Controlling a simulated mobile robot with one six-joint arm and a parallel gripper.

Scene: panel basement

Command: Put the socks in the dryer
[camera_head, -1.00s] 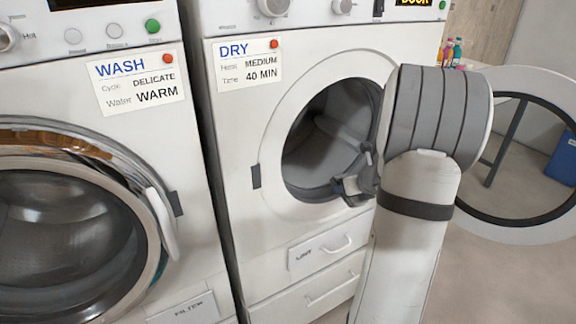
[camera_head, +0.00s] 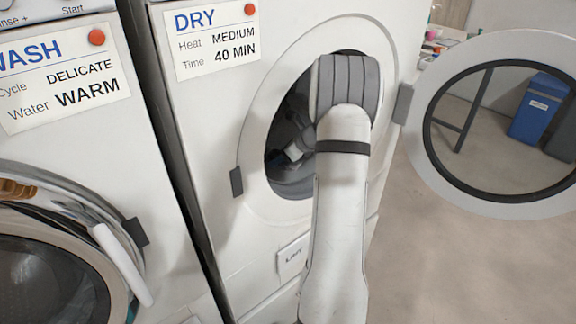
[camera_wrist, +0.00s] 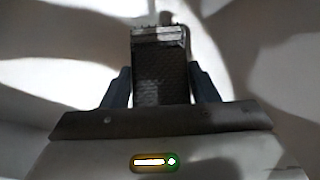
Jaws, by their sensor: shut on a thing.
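The dryer (camera_head: 205,130) is the white machine labelled DRY in the head view. Its round door (camera_head: 428,165) stands wide open to the right. My arm reaches across the opening, and my gripper (camera_head: 298,150) is inside the dark drum mouth. In the wrist view my gripper (camera_wrist: 160,85) is shut on a dark, finely textured bundle with a grey band at its far end, which looks like the socks (camera_wrist: 160,72). Pale, curved drum surfaces (camera_wrist: 50,60) surround it. The socks cannot be made out in the head view, and my arm hides the right part of the opening.
The washer (camera_head: 70,145) stands at the left, its glass door closed. The LINT drawer (camera_head: 291,257) is below the dryer opening. A blue bin (camera_head: 540,108) stands at the back right. The floor (camera_head: 450,260) at right is clear.

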